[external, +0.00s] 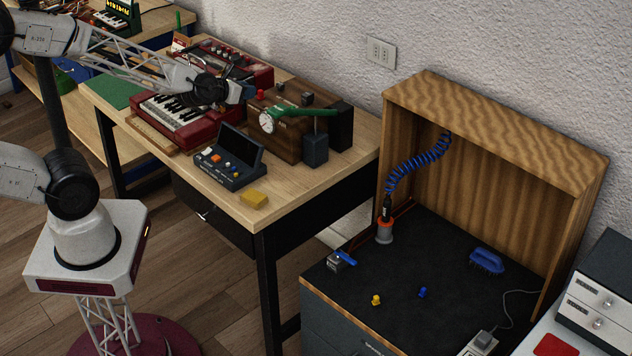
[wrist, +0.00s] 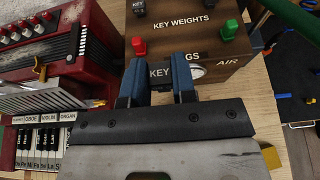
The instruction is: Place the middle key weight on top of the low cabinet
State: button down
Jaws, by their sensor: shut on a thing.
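My gripper (wrist: 158,84) is shut, its two blue fingers on either side of a dark block, which I take to be a key weight (wrist: 160,71); it bears the letters KEY. The gripper is above the brown wooden box (wrist: 170,27), marked KEY WEIGHTS. In the external view my gripper (external: 247,91) is beside this box (external: 275,135) on the desk; the held block is not clear there. I cannot tell whether the block still touches the box. The low cabinet (external: 440,265) stands at the right, with a black top and a wooden back and side.
On the cabinet top are a blue brush (external: 487,260), an orange-grey holder (external: 385,231) with a coiled blue cable, and small yellow and blue pieces; bare room lies between. A green bar (external: 303,112) crosses the box. A red accordion (wrist: 60,55) is close at left.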

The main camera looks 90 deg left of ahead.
notch_tip(320, 180, up, 5)
jog(key=shift+w, duration=0.1)
jog(key=w+d+r, duration=0.2)
jog(key=w, duration=0.7)
jog(key=w+d+r, duration=0.2)
jog(key=w, duration=0.7)
jog(key=w+d+r, duration=0.2)
jog(key=w, duration=0.8)
jog(key=w+d+f, duration=0.2)
jog(key=w+d, duration=0.3)
jog(key=w, duration=0.2)
jog(key=w+d+f, duration=0.2)
jog(key=w+d, duration=0.3)
jog(key=w, duration=0.3)
jog(key=w+d+f, duration=0.2)
jog(key=w+d, duration=0.3)
jog(key=w, duration=0.2)
jog(key=shift+w+d+f, duration=0.15)
jog(key=shift+d+f, duration=0.05)
jog(key=shift+d, duration=0.15)
notch_tip(320, 180, down, 38)
jog(key=shift+f, duration=0.25)
jog(key=shift+a+f, duration=0.1)
jog(key=shift+f, duration=0.05)
